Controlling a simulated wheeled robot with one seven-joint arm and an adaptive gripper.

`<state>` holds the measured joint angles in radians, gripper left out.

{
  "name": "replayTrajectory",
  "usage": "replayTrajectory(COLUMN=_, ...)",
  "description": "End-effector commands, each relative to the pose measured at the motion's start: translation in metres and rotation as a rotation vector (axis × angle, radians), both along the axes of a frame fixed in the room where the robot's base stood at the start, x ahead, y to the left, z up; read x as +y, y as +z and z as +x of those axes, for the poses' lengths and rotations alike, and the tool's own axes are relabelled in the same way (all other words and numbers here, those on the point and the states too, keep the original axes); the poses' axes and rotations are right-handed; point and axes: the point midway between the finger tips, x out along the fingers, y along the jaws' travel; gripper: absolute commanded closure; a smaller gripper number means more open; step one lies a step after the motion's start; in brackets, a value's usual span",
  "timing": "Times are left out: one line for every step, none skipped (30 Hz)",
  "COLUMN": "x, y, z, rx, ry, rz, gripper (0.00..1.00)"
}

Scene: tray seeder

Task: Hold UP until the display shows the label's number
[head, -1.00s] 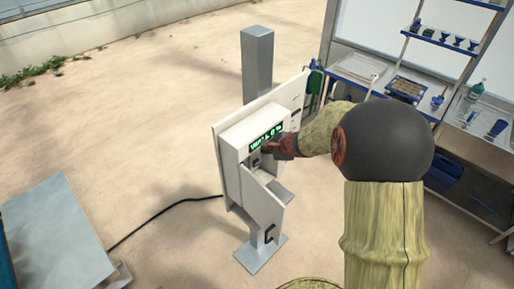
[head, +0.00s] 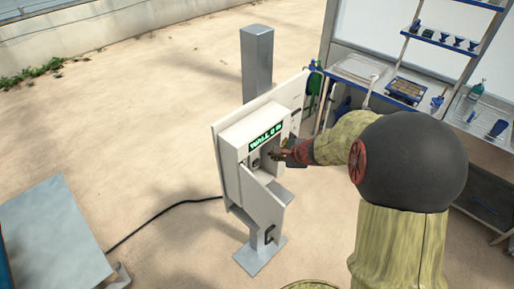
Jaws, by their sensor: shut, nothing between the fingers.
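The white control box (head: 235,155) stands on a grey post in the middle of the head view. Its green-lit display (head: 266,136) reads something like "WALL" followed by characters too small to read surely. Below the display is a recessed panel with a small dark-and-light control (head: 256,160). My gripper (head: 275,154) is at the right part of this recess, shut and empty. I cannot tell whether its tip touches a button. The UP button and the label's number cannot be made out; my gripper may hide part of the panel.
A grey metal table (head: 55,235) stands at the lower left. A black cable (head: 160,215) runs along the sandy floor to the post. A workbench with trays (head: 406,90) and shelves stands at the right behind my arm.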

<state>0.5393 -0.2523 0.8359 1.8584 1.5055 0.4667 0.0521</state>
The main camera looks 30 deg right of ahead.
Motion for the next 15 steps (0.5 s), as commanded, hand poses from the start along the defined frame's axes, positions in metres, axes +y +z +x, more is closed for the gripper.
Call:
replayTrajectory(x=0.0, y=0.0, z=0.0, rx=0.0, ry=0.0, rz=0.0, gripper=1.0)
replayTrajectory(x=0.0, y=0.0, z=0.0, rx=0.0, ry=0.0, rz=0.0, gripper=1.0)
replayTrajectory(x=0.0, y=0.0, z=0.0, rx=0.001, ry=0.0, rz=0.0, gripper=1.0)
replayTrajectory(x=0.0, y=0.0, z=0.0, rx=0.001, ry=0.0, rz=0.0, gripper=1.0)
replayTrajectory(x=0.0, y=0.0, z=0.0, rx=0.001, ry=0.0, rz=0.001, gripper=1.0)
replayTrajectory(x=-0.001, y=0.0, z=0.0, rx=0.001, ry=-0.003, rz=0.001, gripper=1.0)
replayTrajectory(x=-0.003, y=0.0, z=-0.001, rx=0.001, ry=-0.006, rz=0.001, gripper=1.0)
replayTrajectory(x=-0.006, y=0.001, z=-0.002, rx=0.002, ry=-0.011, rz=0.001, gripper=1.0)
replayTrajectory(x=-0.012, y=0.004, z=-0.003, rx=0.0, ry=-0.021, rz=0.0, gripper=1.0)
replayTrajectory(x=-0.018, y=0.009, z=-0.003, rx=-0.004, ry=-0.032, rz=-0.003, gripper=1.0)
replayTrajectory(x=-0.025, y=0.015, z=-0.004, rx=-0.008, ry=-0.042, rz=-0.005, gripper=1.0)
replayTrajectory(x=-0.034, y=0.023, z=-0.007, rx=-0.011, ry=-0.053, rz=-0.012, gripper=1.0)
replayTrajectory(x=-0.041, y=0.029, z=-0.01, rx=-0.012, ry=-0.06, rz=-0.015, gripper=1.0)
replayTrajectory(x=-0.046, y=0.037, z=-0.014, rx=-0.014, ry=-0.066, rz=-0.01, gripper=1.0)
replayTrajectory(x=-0.051, y=0.045, z=-0.019, rx=-0.01, ry=-0.092, rz=0.022, gripper=1.0)
